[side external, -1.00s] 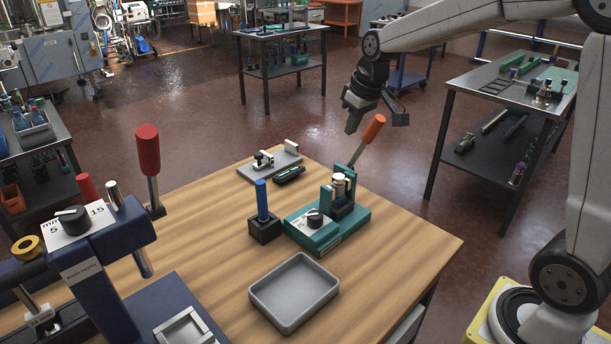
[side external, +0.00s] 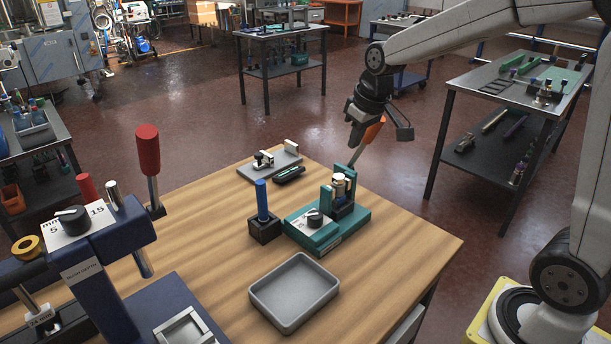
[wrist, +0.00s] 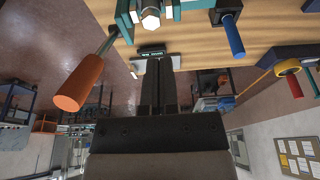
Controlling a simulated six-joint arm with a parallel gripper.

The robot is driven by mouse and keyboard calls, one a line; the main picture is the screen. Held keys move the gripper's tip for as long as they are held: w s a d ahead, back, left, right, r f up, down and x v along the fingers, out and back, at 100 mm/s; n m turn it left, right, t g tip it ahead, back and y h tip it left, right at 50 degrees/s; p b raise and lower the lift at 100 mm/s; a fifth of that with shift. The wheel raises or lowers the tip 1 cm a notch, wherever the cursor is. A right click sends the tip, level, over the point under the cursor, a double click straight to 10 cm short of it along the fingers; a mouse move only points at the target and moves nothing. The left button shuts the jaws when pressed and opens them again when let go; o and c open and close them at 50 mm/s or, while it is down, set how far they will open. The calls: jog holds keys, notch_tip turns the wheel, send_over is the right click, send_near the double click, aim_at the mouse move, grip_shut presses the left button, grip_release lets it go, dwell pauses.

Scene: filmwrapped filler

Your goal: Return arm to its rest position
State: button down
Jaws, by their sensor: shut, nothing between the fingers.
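My gripper (side external: 354,143) hangs at the far edge of the wooden table, its fingers pointing down. In the wrist view its two dark fingers (wrist: 157,68) lie together with nothing between them. The teal fixture (side external: 328,229) stands on the table with a black knob and a pale hexagonal piece (wrist: 150,20) in its upright part. Its orange-handled lever (side external: 374,131) leans up and is partly covered by my gripper in the side view. In the wrist view the orange handle (wrist: 79,83) is left of the fingers, apart from them.
A grey tray (side external: 294,291), a blue pin in a black block (side external: 264,229) and a grey plate with small parts (side external: 270,165) are on the table. A blue press with a red handle (side external: 148,153) stands at the left. Open floor lies behind the table.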

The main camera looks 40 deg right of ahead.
jog(key=s+a+f, duration=0.6)
jog(key=s+f, duration=0.7)
jog(key=shift+s+a+g, duration=0.2)
jog(key=shift+s+g, duration=0.1)
jog(key=shift+s, duration=0.1)
